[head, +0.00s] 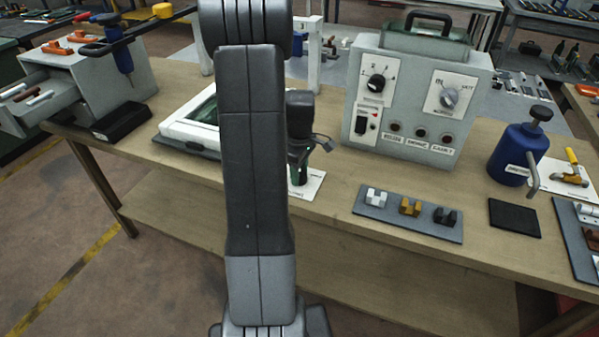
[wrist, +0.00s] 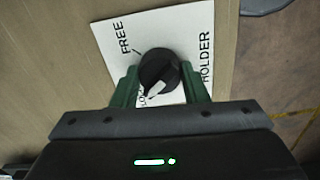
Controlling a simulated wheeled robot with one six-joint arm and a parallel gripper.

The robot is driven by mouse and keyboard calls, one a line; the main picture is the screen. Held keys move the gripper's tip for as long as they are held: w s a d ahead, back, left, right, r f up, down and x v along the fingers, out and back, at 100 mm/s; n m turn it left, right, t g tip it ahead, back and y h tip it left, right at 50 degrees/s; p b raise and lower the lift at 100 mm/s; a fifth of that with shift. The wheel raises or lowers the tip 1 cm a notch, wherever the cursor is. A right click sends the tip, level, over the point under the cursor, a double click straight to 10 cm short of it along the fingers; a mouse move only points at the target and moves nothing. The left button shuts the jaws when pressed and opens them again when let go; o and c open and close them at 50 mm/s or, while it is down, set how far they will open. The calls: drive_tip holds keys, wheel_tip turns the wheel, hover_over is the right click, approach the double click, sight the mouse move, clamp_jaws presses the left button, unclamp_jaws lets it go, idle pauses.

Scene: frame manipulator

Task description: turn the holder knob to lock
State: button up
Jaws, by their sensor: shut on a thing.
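The holder knob (wrist: 160,68) is a round black knob with a white pointer, on a white plate (wrist: 183,30) marked FREE and HOLDER in the wrist view. A third label, partly hidden by the knob and gripper, starts with LO. The pointer is turned toward that label, away from FREE. My gripper (wrist: 160,85) has green fingers on both sides of the knob and is shut on it. In the head view the gripper (head: 300,172) is partly behind my arm, low over the white plate (head: 311,184) on the table. The knob itself is hidden there.
A grey control box (head: 420,95) with dials stands on the wooden table (head: 350,185) behind and right of the gripper. A white-framed case (head: 185,135) lies close on the left. A grey tray (head: 385,226) with small blocks and a blue bottle (head: 520,152) are to the right.

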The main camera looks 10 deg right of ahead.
drive_tip(key=shift+n, duration=0.6)
drive_tip(key=o, duration=1)
wheel_tip(320, 180, up, 14)
drive_tip(key=shift+f, duration=0.1)
wheel_tip(320, 180, down, 14)
drive_tip(key=shift+r, duration=0.1)
idle(0.6)
